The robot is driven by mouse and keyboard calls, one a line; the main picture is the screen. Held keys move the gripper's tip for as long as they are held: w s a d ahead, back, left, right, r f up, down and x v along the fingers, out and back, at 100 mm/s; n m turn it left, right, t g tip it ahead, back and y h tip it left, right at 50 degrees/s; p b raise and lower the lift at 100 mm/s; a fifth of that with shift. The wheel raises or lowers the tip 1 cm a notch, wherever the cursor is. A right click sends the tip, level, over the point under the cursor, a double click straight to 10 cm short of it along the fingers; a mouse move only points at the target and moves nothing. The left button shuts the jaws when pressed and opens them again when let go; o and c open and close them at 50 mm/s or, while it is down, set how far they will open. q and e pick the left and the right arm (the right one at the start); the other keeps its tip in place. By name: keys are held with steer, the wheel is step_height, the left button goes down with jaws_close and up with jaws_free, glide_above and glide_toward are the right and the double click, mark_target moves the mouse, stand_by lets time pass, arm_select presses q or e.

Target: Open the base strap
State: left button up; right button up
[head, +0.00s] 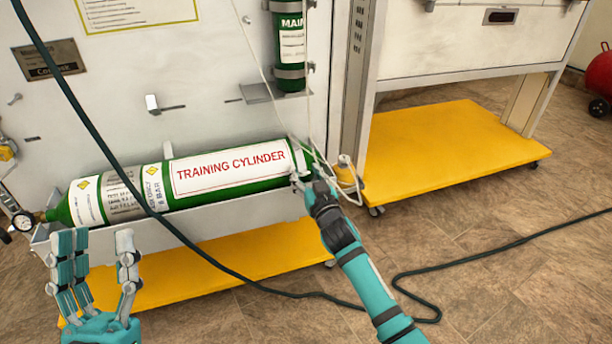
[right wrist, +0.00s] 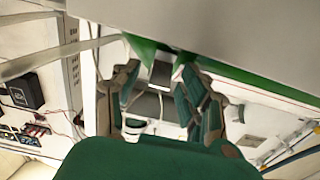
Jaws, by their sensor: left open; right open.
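The green training cylinder (head: 230,172) lies along the front of the white panel, its base end at the right. A grey metal band (head: 298,157), which looks like the base strap, crosses that end, partly hidden. My right gripper (head: 304,183) is open at the base end, beside the band. In the right wrist view its fingers (right wrist: 160,80) are spread below the green cylinder (right wrist: 142,48), with a pale grey piece (right wrist: 161,72) between them; I cannot tell if they touch it. My left gripper (head: 97,245) is open and empty in front of the cylinder's left part.
A dark hose (head: 125,178) runs across the cylinder and over the floor. A smaller upright green cylinder (head: 290,40) is clamped to the panel above. A yellow shelf (head: 250,254) lies below; another yellow platform (head: 450,140) is at the right.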

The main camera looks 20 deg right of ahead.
jaws_close()
stand_by(0.3)
stand_by(0.3)
